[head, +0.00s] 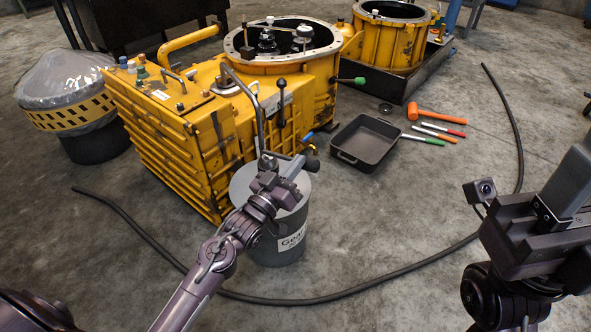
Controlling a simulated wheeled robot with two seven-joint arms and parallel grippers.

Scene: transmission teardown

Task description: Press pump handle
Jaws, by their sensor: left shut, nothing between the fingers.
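A grey drum (280,238) with a "Gear" label stands on the floor in front of the yellow transmission housing (190,125). A bent grey pump pipe (259,118) rises from its top. A dark pump handle with a round knob (312,165) shows just above the drum's lid. My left gripper (294,170) is shut with nothing in it, over the lid and right by the handle; it hides part of the pump, and I cannot tell whether they touch. My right gripper (566,192) is at the right edge, away from the drum; its fingertips are not clearly visible.
A black empty tray (366,155) lies right of the drum, with an orange mallet (435,115) and several coloured-handled tools beyond it. A black hose (350,297) curves over the floor around the drum. A plastic-covered yellow part (68,100) stands left.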

